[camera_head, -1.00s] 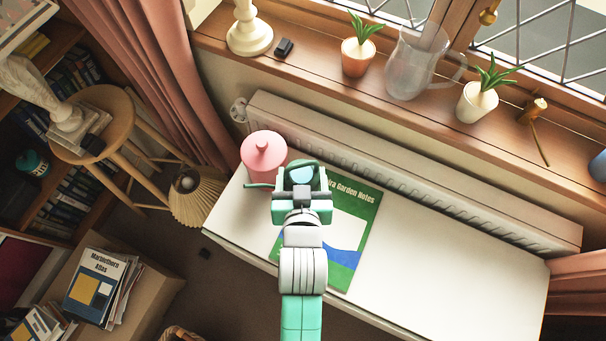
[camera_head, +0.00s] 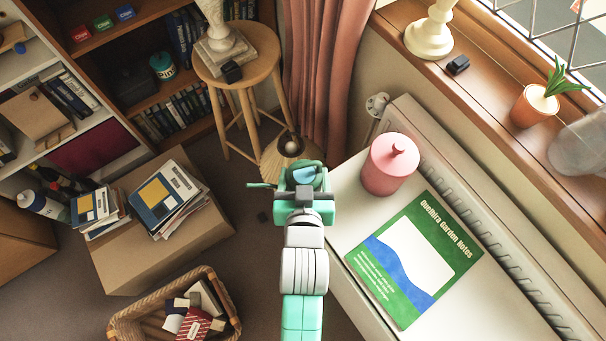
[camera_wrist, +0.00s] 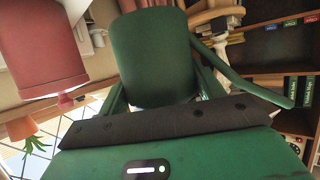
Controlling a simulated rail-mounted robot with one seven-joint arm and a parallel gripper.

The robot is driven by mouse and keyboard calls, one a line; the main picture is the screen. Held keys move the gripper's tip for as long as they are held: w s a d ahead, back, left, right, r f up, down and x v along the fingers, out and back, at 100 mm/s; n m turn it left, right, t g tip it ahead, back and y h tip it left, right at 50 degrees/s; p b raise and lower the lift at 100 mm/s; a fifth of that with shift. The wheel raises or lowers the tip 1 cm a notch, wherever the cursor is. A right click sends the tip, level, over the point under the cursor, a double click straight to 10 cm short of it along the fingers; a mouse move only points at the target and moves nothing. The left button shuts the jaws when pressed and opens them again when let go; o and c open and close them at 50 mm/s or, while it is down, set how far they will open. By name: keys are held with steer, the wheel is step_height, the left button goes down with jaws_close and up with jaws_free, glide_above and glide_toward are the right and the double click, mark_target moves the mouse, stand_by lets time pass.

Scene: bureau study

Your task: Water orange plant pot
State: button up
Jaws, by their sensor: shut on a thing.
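The orange plant pot (camera_head: 530,108) with a spiky green plant stands on the window sill at the right. It also shows upside down in the wrist view (camera_wrist: 20,129) at the left edge. My gripper (camera_head: 303,194) is shut on a dark green watering can (camera_head: 305,167). In the head view the can is seen from above, with light blue inside it and its thin spout pointing left. In the wrist view the can (camera_wrist: 150,58) fills the upper middle. The can is in the air left of the white table, well away from the pot; the fingers' exact grip is hidden.
A pink lidded canister (camera_head: 388,165) and a green book (camera_head: 415,260) are on the white table (camera_head: 470,320). A clear jug (camera_head: 585,145) stands beside the pot. A lamp (camera_head: 285,155), wooden stool (camera_head: 238,68), box (camera_head: 160,240) and basket (camera_head: 140,325) are left.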

step_height(320, 180, down, 3)
steer(key=shift+b, duration=0.8)
steer(key=shift+a+r, duration=0.15)
steer(key=shift+r, duration=0.05)
